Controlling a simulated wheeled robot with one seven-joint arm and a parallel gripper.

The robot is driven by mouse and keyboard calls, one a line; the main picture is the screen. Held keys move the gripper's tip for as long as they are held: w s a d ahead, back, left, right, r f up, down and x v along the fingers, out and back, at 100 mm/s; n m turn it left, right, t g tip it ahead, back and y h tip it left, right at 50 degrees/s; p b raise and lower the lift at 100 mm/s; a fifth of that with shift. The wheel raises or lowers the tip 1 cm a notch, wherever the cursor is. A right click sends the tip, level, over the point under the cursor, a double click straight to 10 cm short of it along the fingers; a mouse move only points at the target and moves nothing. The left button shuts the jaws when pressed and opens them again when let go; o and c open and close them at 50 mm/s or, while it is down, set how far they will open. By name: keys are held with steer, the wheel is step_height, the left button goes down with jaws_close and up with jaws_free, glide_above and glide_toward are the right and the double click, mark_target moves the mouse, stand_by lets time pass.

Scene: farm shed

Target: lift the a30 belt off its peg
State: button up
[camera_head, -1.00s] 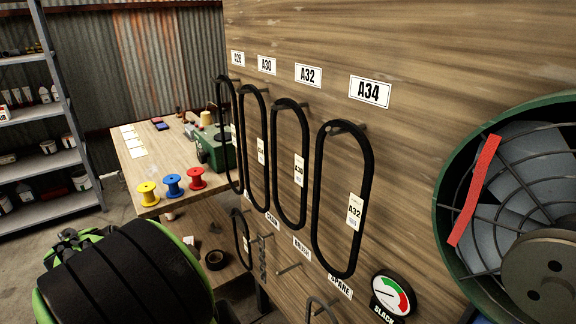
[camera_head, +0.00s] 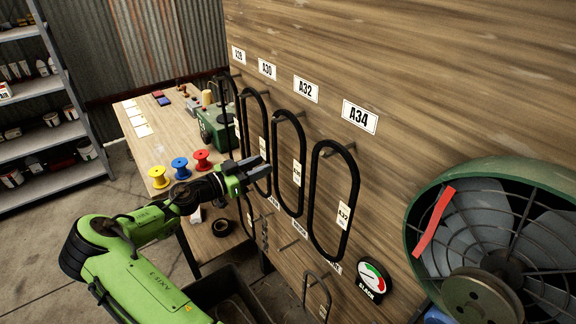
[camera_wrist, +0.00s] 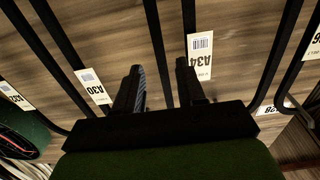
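A black looped belt hangs on the peg under the A30 sign (camera_head: 267,68), but its tag (camera_wrist: 200,57) reads A34. The belt tagged A30 (camera_head: 297,173) hangs one peg to the right, under the A32 sign (camera_head: 306,89); its A30 tag (camera_wrist: 95,87) is at left in the wrist view. My gripper (camera_head: 257,170) is in front of the lower part of the A34-tagged belt. In the wrist view its fingers (camera_wrist: 160,88) are apart, with that belt's strands between or beside them. I cannot tell whether they touch it.
A belt tagged A32 (camera_head: 343,215) hangs under the A34 sign (camera_head: 360,116). Another belt hangs at far left under the first sign (camera_head: 238,55). A caged fan (camera_head: 490,240) and gauge (camera_head: 371,279) are at right. A table with spools (camera_head: 202,159) stands behind my arm.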

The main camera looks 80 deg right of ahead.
steer(key=x, duration=0.2)
steer(key=p+x, duration=0.1)
steer(key=x, duration=0.4)
steer(key=shift+s+d+f, duration=0.2)
steer(key=shift+d+f, duration=0.05)
steer(key=shift+d, duration=0.1)
steer(key=shift+w+a, duration=0.1)
steer(key=shift+a, duration=0.05)
steer(key=shift+c, duration=0.7)
jaws_close()
